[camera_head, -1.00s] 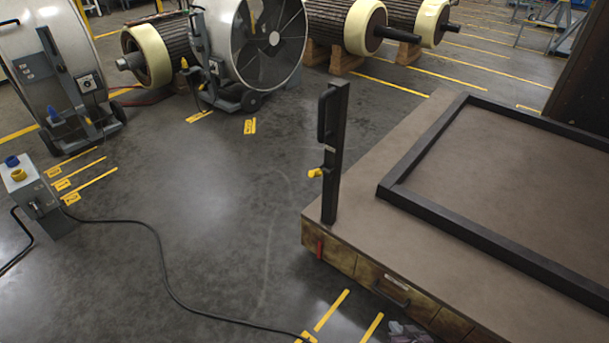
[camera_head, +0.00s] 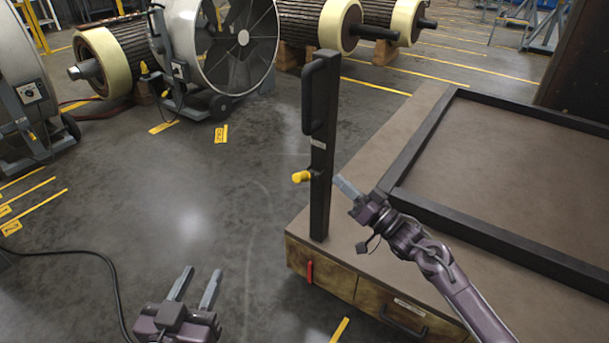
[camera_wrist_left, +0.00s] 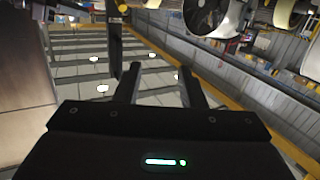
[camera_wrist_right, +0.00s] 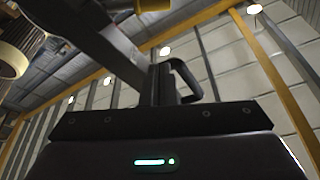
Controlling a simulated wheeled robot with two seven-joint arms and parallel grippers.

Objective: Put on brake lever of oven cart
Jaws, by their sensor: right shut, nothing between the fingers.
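The oven cart (camera_head: 400,150) has a flat brown top and a black post with a handle (camera_head: 322,200) at its near left corner. A yellow-tipped lever (camera_head: 302,177) sticks out left from the post. A red lever (camera_head: 310,272) hangs on the cart's wooden side below. I cannot tell which is the brake lever. My right gripper (camera_head: 341,187) is shut and empty, just right of the post near the yellow lever's height. A yellow tip (camera_wrist_right: 153,5) shows in the right wrist view. My left gripper (camera_head: 202,271) is open and empty, low and left of the cart.
A black frame (camera_head: 490,235) lies on the cart top, and a drawer handle (camera_head: 403,321) is on its side. Fans (camera_head: 243,45) and rotors (camera_head: 310,22) stand at the back. A black cable (camera_head: 112,285) lies on the floor left. Floor between is clear.

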